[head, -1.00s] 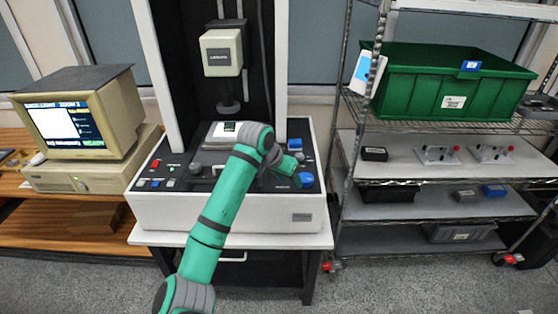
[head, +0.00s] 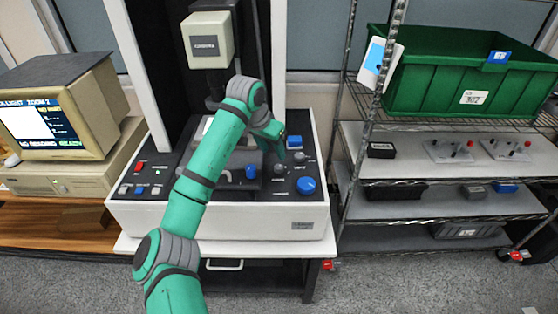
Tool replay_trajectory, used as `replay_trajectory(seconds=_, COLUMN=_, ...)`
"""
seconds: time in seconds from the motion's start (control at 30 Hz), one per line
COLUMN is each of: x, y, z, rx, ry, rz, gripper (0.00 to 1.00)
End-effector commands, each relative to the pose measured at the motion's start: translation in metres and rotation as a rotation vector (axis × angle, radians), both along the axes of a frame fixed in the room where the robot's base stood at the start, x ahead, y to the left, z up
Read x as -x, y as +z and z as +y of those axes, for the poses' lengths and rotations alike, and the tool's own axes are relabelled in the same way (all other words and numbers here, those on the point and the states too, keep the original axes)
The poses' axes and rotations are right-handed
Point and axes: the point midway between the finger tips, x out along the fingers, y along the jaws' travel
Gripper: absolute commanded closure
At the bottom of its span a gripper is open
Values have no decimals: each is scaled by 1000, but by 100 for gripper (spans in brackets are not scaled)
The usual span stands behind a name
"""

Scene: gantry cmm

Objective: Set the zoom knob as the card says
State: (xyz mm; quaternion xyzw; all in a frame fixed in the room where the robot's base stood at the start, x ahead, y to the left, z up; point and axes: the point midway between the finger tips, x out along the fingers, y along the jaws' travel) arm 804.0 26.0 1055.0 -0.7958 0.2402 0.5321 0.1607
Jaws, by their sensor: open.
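The machine's control panel (head: 326,190) carries several knobs on its right side. A large blue knob (head: 306,185) sits at the front right, and a small grey knob (head: 279,169) is left of it. Another small grey knob (head: 300,157) is farther back. Their labels are too small to read, so I cannot tell which is the zoom knob. A white and blue card (head: 372,55) hangs on the shelf post; its writing is unreadable. My gripper (head: 281,153) is small and pointing down above the panel's right side, open, apparently empty. Its fingertips are hard to make out.
A monitor (head: 88,122) with a lit screen stands at the left. The machine's grey head (head: 207,42) hangs above. A wire shelf with a green bin (head: 440,95) stands right.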

Motion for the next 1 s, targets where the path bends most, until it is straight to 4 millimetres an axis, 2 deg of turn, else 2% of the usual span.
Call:
replay_trajectory(seconds=0.3, x=-17, y=-53, z=-11, rx=0, ry=1, rz=3, gripper=57)
replay_trajectory(seconds=0.5, x=-26, y=-76, z=-19, rx=0, ry=-1, rz=1, gripper=57)
replay_trajectory(seconds=0.7, x=-29, y=-86, z=-21, rx=0, ry=-1, rz=0, gripper=57)
replay_trajectory(seconds=0.97, x=-30, y=-87, z=-22, rx=0, ry=-2, rz=0, gripper=57)
replay_trajectory(seconds=1.0, x=-30, y=-87, z=-22, rx=0, ry=-2, rz=0, gripper=64)
